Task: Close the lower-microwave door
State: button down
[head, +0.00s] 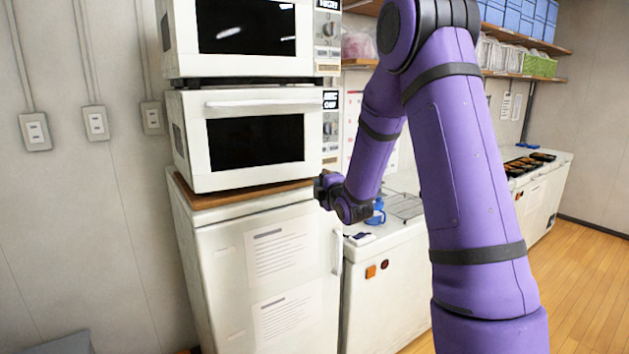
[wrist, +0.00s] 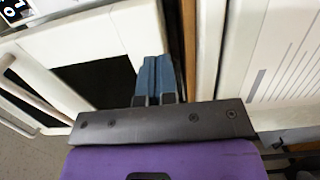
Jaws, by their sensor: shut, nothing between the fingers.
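The lower microwave (head: 180,110) is white and stands on a wooden board on a white cabinet. Its door (head: 198,150) has a dark window and a long handle (head: 265,103) along the top, and looks flush or nearly flush with the body. In the wrist view the door (wrist: 140,30) shows sideways at the left, with its handle (wrist: 38,88). My gripper (head: 322,190) is by the door's lower right corner. Its blue fingers (wrist: 154,60) are together and empty, over the door's lower part. Whether they touch it I cannot tell.
An upper microwave (head: 180,40) stands on top of the lower one. The wooden board (head: 225,197) and white cabinet (head: 215,250), with a handle and paper sheets, are below. A counter with a wire rack (head: 405,206) is at the right. Wooden floor is open at the far right.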

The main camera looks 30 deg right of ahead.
aim_at(306, 172)
jog(key=shift+w+d, duration=0.15)
jog(key=shift+w, duration=1)
jog(key=shift+w+d, duration=0.1)
jog(key=shift+w, duration=1.05)
jog(key=w, duration=0.5)
jog(key=shift+w+d, duration=0.25)
jog(key=shift+r, duration=0.35)
jog(key=shift+w, duration=0.1)
